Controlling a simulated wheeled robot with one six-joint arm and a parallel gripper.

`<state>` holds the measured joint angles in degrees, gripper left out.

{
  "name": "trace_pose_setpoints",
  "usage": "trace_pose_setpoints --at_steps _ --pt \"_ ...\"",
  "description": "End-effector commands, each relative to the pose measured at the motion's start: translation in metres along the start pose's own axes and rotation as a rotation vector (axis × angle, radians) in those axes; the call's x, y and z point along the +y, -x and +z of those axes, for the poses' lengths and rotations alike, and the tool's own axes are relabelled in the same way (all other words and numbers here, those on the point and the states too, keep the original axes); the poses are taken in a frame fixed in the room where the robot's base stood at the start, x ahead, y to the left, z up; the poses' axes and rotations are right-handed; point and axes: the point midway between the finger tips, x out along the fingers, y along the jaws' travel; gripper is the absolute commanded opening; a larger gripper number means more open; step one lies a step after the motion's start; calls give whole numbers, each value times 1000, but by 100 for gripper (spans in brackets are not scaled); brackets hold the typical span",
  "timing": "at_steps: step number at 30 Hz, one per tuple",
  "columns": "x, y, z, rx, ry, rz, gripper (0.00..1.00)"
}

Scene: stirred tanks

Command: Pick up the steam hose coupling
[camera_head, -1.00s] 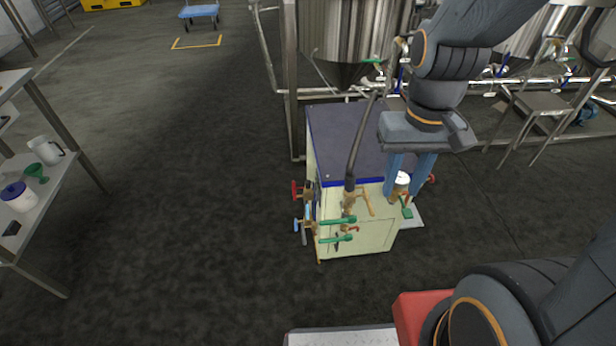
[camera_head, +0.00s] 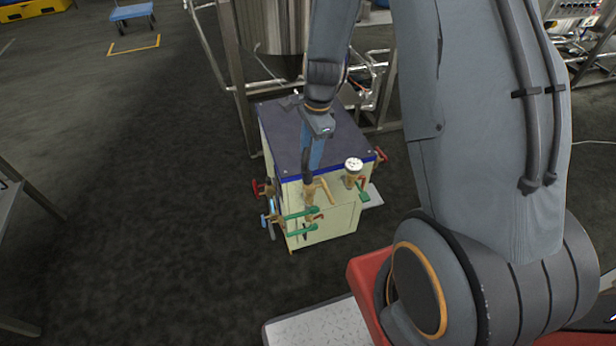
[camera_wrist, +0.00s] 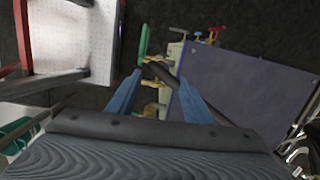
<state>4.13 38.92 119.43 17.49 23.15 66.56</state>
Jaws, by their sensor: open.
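The steam hose coupling (camera_head: 308,188) is a dark hose end joined to a brass fitting at the front of a cream cabinet (camera_head: 330,218) with a dark top. My gripper (camera_head: 309,172) is just above it, blue fingers pointing down and seen nearly edge-on. In the wrist view, the dark coupling (camera_wrist: 160,72) shows between and beyond the two spread fingertips of my gripper (camera_wrist: 160,79). The fingers are open and seem empty; I cannot tell whether either touches it. The upper hose is largely hidden behind my gripper and arm.
A round gauge (camera_head: 353,165) stands right of the coupling. Green-handled valves (camera_head: 300,213) and red handles (camera_head: 380,155) stick out around the cabinet. A steel tank (camera_head: 265,25) and pipes stand behind it.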

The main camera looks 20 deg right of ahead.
Motion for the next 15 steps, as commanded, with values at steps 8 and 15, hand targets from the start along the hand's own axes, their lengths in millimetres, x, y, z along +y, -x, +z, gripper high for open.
trace_pose_setpoints --at_steps 8,15 --pt "-4 -24 -3 -3 -58 1 46" --pt "-2 -45 -4 -2 -56 1 46"
